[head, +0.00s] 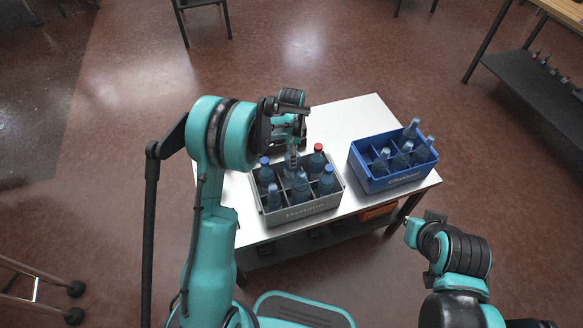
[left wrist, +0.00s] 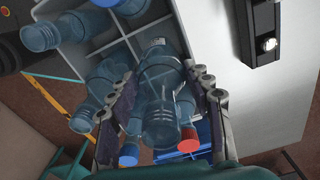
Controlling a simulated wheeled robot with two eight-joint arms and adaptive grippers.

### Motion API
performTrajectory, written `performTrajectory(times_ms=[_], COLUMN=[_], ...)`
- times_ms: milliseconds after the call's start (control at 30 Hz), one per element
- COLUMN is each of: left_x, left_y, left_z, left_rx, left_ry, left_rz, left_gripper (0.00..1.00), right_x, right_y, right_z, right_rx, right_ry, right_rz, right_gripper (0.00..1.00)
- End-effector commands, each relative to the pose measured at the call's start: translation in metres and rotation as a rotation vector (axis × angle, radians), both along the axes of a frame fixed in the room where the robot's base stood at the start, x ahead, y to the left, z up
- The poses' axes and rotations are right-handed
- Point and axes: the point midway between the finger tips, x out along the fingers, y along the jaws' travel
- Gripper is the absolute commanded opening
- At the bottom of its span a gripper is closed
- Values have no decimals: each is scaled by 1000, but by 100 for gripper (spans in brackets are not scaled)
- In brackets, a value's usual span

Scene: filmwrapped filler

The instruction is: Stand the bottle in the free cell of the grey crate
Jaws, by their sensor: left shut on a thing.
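The grey crate (head: 305,209) stands on the white table, with several blue bottles in its cells. My left gripper (head: 291,146) is above the crate's back middle part, pointing down. It is shut on a clear blue bottle (left wrist: 160,80), held between both fingers (left wrist: 160,98) in the left wrist view. In the head view the held bottle (head: 292,166) is mostly hidden by the gripper and a front bottle. It looks roughly upright over or inside the back middle cell; I cannot tell whether it touches the crate floor. My right gripper (head: 432,217) is off the table's right front side.
A red-capped bottle (head: 317,155) stands to the right of the held one, a blue-capped bottle (head: 265,168) to its left. A blue crate (head: 398,180) with several bottles stands on the table's right. The table's back (head: 345,115) is bare.

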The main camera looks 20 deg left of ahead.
Motion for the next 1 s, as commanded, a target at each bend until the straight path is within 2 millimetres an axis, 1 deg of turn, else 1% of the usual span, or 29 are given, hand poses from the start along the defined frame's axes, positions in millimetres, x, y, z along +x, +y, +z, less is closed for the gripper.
performTrajectory(times_ms=[33, 167, 233, 400, 467, 733, 867, 900, 933, 967, 1000], left_x=[0, 0, 0, 0, 0, 0, 0, 0, 0, 0, 0], left_y=[0, 0, 0, 0, 0, 0, 0, 0, 0, 0, 0], left_z=[-7, -13, -20, -48, -55, -55, -60, -59, -58, -58, -58], left_rx=[0, 0, 0, 0, 0, 0, 0, 0, 0, 0, 0], left_ry=[0, 0, 0, 0, 0, 0, 0, 0, 0, 0, 0], left_rz=[0, 0, 0, 0, 0, 0, 0, 0, 0, 0, 0], left_gripper=[19, 19, 19, 19, 19, 19, 19, 60, 68, 70, 70], right_x=[0, 0, 0, 0, 0, 0, 0, 0, 0, 0, 0], right_y=[0, 0, 0, 0, 0, 0, 0, 0, 0, 0, 0], right_z=[-3, -4, -6, -16, -18, -17, -22, -20, -20, -20, -20], right_rx=[0, 0, 0, 0, 0, 0, 0, 0, 0, 0, 0], right_ry=[0, 0, 0, 0, 0, 0, 0, 0, 0, 0, 0], right_rz=[0, 0, 0, 0, 0, 0, 0, 0, 0, 0, 0], right_gripper=[0, 0, 0, 0, 0, 0, 0, 0, 0, 0, 0])
